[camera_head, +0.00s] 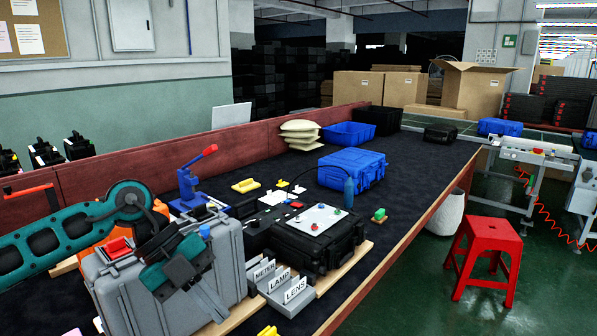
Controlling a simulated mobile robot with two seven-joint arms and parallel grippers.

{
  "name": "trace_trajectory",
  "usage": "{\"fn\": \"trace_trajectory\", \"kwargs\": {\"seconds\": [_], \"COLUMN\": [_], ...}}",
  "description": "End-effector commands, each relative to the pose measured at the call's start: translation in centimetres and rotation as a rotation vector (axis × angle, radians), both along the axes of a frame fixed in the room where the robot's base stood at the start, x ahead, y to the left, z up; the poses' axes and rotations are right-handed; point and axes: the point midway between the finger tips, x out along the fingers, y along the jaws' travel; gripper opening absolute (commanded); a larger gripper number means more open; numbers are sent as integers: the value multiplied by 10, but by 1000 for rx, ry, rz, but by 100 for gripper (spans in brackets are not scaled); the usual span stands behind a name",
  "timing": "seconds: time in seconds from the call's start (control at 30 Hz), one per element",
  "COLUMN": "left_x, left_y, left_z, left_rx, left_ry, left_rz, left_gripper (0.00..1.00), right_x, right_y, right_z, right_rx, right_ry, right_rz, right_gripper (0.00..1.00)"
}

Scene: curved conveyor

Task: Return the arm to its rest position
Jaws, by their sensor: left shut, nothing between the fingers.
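My left arm comes in from the left, its teal links reaching over a grey hard case (232,250). My left gripper (212,302) points down in front of the case's near side. It is shut with nothing held. I cannot tell whether it touches the case. My right gripper is not in view.
An open black case (318,252) with a white panel stands to the right, behind label cards (278,288) marked METER, LAMP and LENS. A blue press-like tool (192,182) and a blue case (352,168) stand further back. The dark belt beyond has free room.

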Motion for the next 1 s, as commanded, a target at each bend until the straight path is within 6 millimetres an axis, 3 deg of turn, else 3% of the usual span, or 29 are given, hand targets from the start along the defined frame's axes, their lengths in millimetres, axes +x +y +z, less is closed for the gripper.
{"fn": "trace_trajectory", "kwargs": {"seconds": [0.03, 0.1, 0.2, 0.3, 0.43, 0.57, 0.67, 0.77, 0.87, 1.0], "left_x": [-12, -25, -38, -45, -40, -25, -13, -6, -10, -42], "left_y": [-28, -62, -101, -126, -138, -129, -109, -82, -51, -6], "left_z": [-8, -8, -1, 9, 19, 14, -6, -40, -87, -164], "left_rx": [-123, -306, -564, -802, -1065, -1247, -1320, -1327, -1267, -1079], "left_ry": [18, 29, 37, 46, 49, 54, 59, 75, 101, 167], "left_rz": [-36, -59, -39, 40, 230, 504, 756, 1029, 1306, 1664], "left_gripper": [0, 0, 0, 0, 0, 0, 0, 0, 0, 0], "right_x": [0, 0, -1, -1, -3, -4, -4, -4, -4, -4], "right_y": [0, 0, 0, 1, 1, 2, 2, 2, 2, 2], "right_z": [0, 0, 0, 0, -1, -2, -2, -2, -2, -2], "right_rx": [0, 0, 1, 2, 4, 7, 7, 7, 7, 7], "right_ry": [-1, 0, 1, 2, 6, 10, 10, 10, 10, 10], "right_rz": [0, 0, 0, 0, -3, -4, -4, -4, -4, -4], "right_gripper": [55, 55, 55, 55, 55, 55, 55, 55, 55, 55]}}
